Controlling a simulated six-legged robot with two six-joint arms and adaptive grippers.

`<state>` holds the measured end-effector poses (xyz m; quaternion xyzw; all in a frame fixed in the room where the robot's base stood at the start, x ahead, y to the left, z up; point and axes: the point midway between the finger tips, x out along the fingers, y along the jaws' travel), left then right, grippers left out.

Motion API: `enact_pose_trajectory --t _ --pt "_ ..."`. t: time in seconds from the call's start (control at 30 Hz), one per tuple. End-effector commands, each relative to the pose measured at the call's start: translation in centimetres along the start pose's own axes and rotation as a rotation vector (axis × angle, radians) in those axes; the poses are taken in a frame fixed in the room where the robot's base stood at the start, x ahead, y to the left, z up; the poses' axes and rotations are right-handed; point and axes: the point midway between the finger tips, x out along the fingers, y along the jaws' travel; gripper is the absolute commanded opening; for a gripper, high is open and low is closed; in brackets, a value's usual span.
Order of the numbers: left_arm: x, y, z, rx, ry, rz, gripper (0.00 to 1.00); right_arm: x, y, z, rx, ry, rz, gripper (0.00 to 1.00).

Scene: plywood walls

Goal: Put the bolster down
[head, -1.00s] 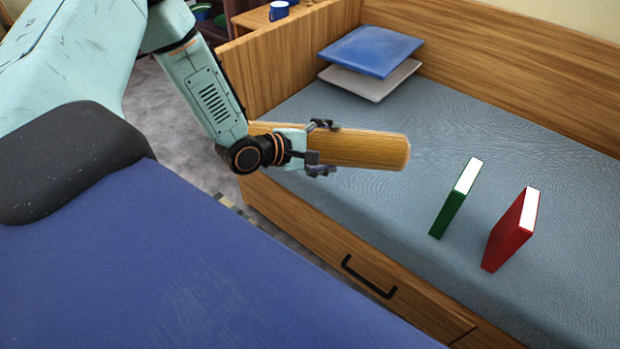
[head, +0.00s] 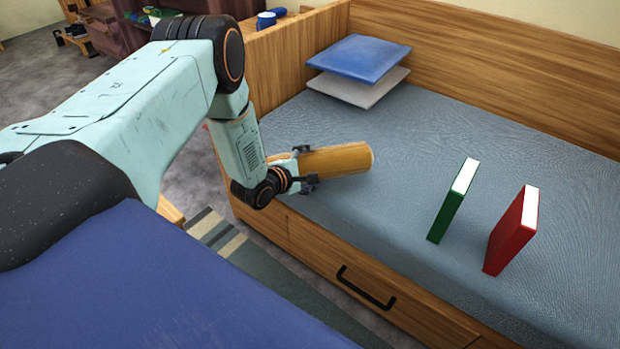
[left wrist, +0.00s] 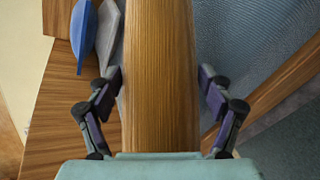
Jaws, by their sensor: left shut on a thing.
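The bolster (head: 338,160) is a tan, wood-grained cylinder. My left gripper (head: 309,168) is shut on it, and it lies roughly level across the fingers, over the near left part of the daybed's grey-blue mattress (head: 400,143). In the left wrist view the bolster (left wrist: 160,75) runs up the middle between the two fingers (left wrist: 160,88). I cannot tell for sure whether its underside touches the mattress. My right gripper is not in view.
A green book (head: 453,201) and a red book (head: 511,231) stand upright on the mattress at right. A blue cushion (head: 358,58) and a grey cushion (head: 355,89) lie at the far left corner. Wooden panels edge the bed. The mattress middle is clear.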

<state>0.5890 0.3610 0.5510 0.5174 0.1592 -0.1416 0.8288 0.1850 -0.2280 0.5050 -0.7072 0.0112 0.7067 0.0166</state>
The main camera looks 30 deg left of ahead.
Motion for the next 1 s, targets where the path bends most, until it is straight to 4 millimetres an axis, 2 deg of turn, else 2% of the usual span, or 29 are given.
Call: enact_pose_trajectory --t 0.03,0.17,0.57,0.6,0.8,1.0 --pt "0.4 -1.0 -0.4 0.002 0.000 -0.002 0.34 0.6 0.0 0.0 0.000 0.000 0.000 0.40" --pt "1.1 -2.3 -1.1 0.002 0.000 -0.002 0.34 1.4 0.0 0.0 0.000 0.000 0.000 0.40" --pt "1.3 -2.5 -1.2 0.001 -0.001 -0.001 0.34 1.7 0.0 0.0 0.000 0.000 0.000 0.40" --pt "1.2 -2.6 -1.3 0.001 0.001 -0.004 0.82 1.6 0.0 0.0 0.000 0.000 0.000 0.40" --pt "1.2 -2.5 -1.2 0.001 0.001 -0.004 0.99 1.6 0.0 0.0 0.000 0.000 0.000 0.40" --pt "1.2 -2.5 -1.2 0.001 0.001 -0.003 1.00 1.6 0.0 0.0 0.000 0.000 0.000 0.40"
